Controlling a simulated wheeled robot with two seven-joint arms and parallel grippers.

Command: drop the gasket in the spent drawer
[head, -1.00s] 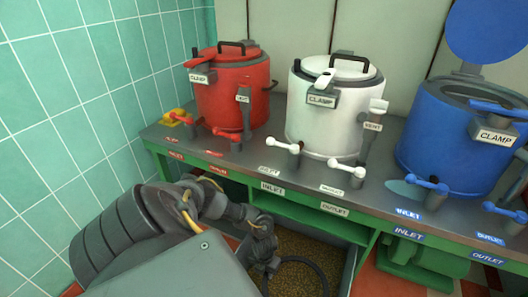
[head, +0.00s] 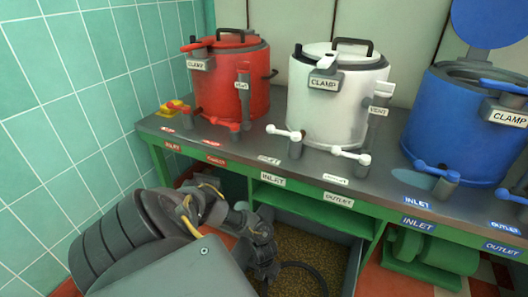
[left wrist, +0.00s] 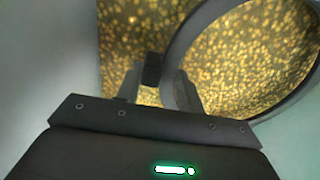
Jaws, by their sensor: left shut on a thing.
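The gasket (head: 319,269) is a large dark ring at the bottom of the head view. It also shows at the right of the left wrist view (left wrist: 181,42). My left gripper (head: 267,270) is shut on the gasket's edge; in the left wrist view its fingers (left wrist: 158,82) close around a small black part beside the ring. An open drawer or bin (head: 352,262) with a speckled golden-brown bottom lies beneath the gasket in view. No "spent" label on it is readable. The height of the gasket above that bottom cannot be told. My right gripper is not in view.
A grey-topped green bench (head: 255,163) stands behind, with an open shelf (head: 310,208). On it are red (head: 230,95), white (head: 325,115) and blue (head: 450,130) kettles with jutting valve handles. Green machinery (head: 430,252) is at lower right; a tiled wall (head: 70,100) is at left.

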